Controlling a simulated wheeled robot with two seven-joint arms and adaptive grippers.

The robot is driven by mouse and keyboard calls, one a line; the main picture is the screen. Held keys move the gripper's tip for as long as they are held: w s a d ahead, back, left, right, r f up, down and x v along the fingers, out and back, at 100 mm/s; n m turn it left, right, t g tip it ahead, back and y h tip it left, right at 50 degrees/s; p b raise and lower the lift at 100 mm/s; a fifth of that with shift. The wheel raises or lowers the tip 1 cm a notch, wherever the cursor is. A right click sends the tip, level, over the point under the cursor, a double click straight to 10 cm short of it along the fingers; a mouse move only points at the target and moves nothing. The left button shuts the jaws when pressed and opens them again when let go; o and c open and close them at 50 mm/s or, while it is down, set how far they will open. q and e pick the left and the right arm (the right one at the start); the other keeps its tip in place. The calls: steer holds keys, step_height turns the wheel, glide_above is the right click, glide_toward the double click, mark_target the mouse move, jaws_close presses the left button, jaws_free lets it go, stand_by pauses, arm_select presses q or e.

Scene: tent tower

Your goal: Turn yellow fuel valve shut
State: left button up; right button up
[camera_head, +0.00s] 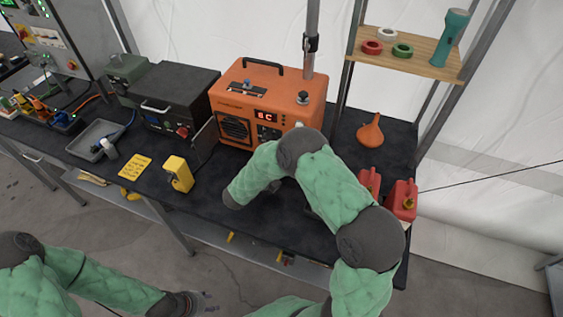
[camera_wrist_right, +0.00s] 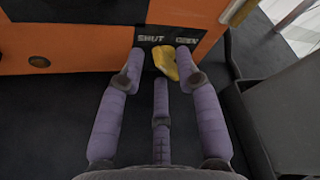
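The yellow fuel valve (camera_wrist_right: 166,62) is low on the front of the orange heater (camera_wrist_right: 75,35), under the labels SHUT and OPEN in the right wrist view. My right gripper (camera_wrist_right: 161,62) has its purple fingers spread, with the valve between and just beyond the fingertips, nearer the right finger. I cannot tell whether any finger touches it. The head view shows the heater (camera_head: 265,85) with a lit display; my right arm hides the valve and right gripper there. My left gripper (camera_head: 200,302) is low at the bottom, away from the bench; its fingers are too small to read.
The dark bench (camera_head: 225,185) holds a yellow device (camera_head: 178,174), a black case (camera_head: 175,95), an orange funnel (camera_head: 370,133) and red cans (camera_head: 402,199). A wooden shelf (camera_head: 400,55) stands at right. A dark box (camera_wrist_right: 285,110) flanks my right gripper.

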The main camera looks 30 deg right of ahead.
stand_by(0.3)
steer(key=v, duration=1.2)
